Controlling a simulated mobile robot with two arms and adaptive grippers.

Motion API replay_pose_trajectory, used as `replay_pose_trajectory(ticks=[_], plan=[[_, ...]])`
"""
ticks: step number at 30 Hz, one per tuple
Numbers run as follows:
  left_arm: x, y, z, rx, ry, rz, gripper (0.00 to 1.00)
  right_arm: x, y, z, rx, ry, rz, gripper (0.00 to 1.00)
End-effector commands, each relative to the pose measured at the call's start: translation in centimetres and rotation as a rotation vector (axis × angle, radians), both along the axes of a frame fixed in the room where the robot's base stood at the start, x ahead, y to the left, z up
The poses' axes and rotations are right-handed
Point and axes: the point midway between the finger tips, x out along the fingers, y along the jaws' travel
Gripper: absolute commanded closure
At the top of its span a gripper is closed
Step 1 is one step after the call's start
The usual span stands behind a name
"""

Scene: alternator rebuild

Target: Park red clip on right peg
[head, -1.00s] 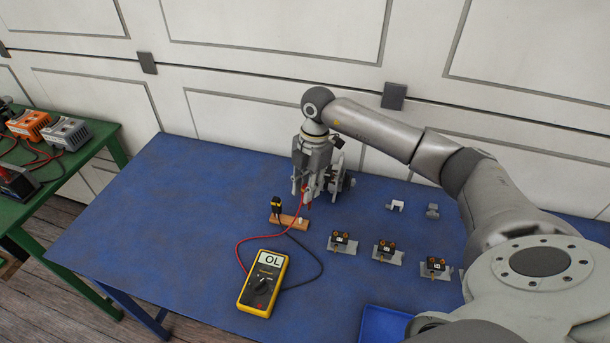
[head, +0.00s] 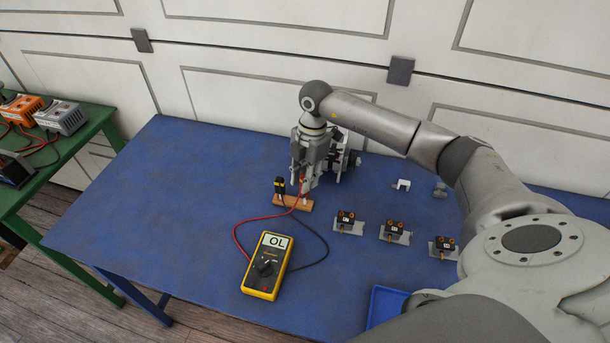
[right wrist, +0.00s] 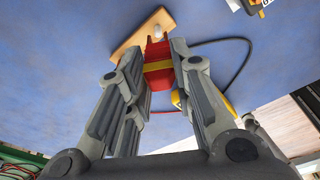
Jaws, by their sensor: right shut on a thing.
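The red clip (right wrist: 158,66) is held between the two fingers of my right gripper (head: 302,190), which is shut on it. The clip also shows as a small red patch in the head view (head: 302,180). A wooden block (right wrist: 128,37) carries a white right peg (right wrist: 157,30). The clip's tip is close to this peg; I cannot tell whether they touch. In the head view, the wooden block (head: 292,203) has a black and yellow clip (head: 279,186) at its left end. My left gripper is not in view.
A yellow multimeter (head: 267,264) reading OL lies in front of the block, with red and black leads. Several black parts on grey plates (head: 394,231) lie to the right. The left side of the blue table (head: 150,220) is clear.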

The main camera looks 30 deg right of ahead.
Motion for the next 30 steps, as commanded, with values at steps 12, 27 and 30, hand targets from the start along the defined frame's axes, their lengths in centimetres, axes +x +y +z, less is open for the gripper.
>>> replay_pose_trajectory(ticks=[12, 27, 30], plan=[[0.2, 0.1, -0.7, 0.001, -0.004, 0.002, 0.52, 0.0, 0.0, -1.1, 0.0, 0.001, 0.0, 0.89], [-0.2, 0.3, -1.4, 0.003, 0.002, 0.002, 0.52, 0.0, 0.0, -2.3, 0.0, 0.0, 0.0, 0.89], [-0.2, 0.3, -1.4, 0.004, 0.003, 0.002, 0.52, 0.0, 0.0, -2.3, 0.0, 0.0, 0.0, 0.71]])
